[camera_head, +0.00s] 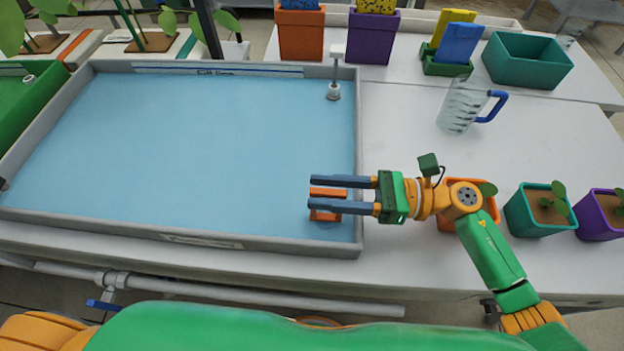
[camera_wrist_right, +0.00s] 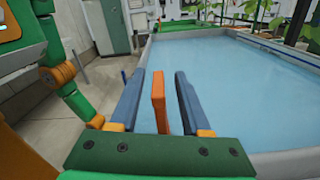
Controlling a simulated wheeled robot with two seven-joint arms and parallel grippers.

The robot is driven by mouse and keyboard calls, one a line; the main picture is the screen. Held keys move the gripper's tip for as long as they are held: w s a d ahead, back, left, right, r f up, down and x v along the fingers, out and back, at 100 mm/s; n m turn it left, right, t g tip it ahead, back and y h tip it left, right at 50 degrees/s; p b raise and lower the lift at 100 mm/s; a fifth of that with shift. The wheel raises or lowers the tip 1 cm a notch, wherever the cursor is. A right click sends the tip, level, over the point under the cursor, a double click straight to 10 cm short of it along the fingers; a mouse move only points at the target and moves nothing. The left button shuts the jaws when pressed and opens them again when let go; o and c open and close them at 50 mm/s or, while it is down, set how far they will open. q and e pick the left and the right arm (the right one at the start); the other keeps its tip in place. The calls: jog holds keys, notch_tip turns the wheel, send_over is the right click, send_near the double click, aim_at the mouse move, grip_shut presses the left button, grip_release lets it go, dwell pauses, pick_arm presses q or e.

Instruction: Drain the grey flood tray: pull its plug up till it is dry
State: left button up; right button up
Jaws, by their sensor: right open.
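The grey flood tray (camera_head: 262,246) lies on the bench, with blue water spread over its whole floor. An orange plug handle (camera_head: 325,215) stands at its front right corner. My right gripper (camera_head: 313,193) reaches in over the right rim from the right, its two dark blue fingers open. In the right wrist view the upright orange handle (camera_wrist_right: 158,100) is between the fingers, with a gap on each side. The lower part of the plug is hidden. My left gripper is not clearly visible.
A white upright fitting (camera_head: 334,90) stands in the tray's back right corner. A clear jug with a blue handle (camera_head: 461,106) stands to the right. Potted seedlings (camera_head: 540,212) line the front right, one orange pot behind my right wrist. Bench between jug and tray is clear.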

jog(key=a, duration=0.2)
jog(key=shift+s+a, duration=0.1)
jog(key=shift+a, duration=0.25)
grip_shut()
dwell(1.1)
